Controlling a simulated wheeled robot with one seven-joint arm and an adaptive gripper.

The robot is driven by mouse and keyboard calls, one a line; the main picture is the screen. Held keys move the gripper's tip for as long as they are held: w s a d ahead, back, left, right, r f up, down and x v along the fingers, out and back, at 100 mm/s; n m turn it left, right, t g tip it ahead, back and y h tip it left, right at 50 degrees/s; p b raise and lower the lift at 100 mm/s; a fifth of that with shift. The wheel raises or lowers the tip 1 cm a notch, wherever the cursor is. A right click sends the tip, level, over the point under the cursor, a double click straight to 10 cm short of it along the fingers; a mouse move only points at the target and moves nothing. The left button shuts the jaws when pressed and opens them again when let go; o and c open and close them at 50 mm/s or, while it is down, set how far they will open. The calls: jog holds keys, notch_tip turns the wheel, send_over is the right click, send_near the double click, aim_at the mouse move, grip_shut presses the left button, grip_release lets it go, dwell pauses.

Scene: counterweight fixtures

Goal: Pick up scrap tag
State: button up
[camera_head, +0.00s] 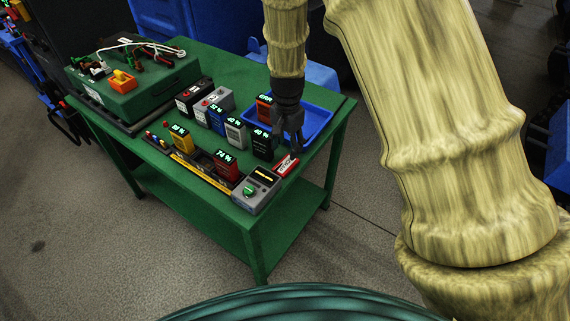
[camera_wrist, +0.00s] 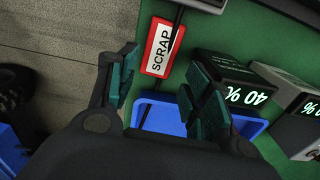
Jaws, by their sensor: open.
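The scrap tag (camera_head: 287,165) is a small red-bordered plate lying on the green table near its right front edge. In the wrist view the scrap tag (camera_wrist: 161,47) shows a white face reading "SCRAP", with a thin dark rod or cable over its right side. My gripper (camera_head: 294,147) is above the table, close behind the tag in the head view. In the wrist view my gripper (camera_wrist: 160,92) is open and empty, its fingers on either side of the tag's near end. I cannot tell how high the fingers are above it.
A blue tray (camera_head: 318,123) lies behind my gripper. A black block reading 40 % (camera_wrist: 236,80) stands close to the right finger. A grey device with a green knob (camera_head: 256,190) is left of the tag. Several coloured blocks and a green case (camera_head: 135,85) fill the table's left.

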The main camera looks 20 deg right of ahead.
aim_at(286, 163)
jog(key=shift+s+a+f+p, duration=0.1)
jog(key=shift+f+p, duration=0.95)
jog(key=shift+f, duration=2.5)
jog(key=c, duration=0.6)
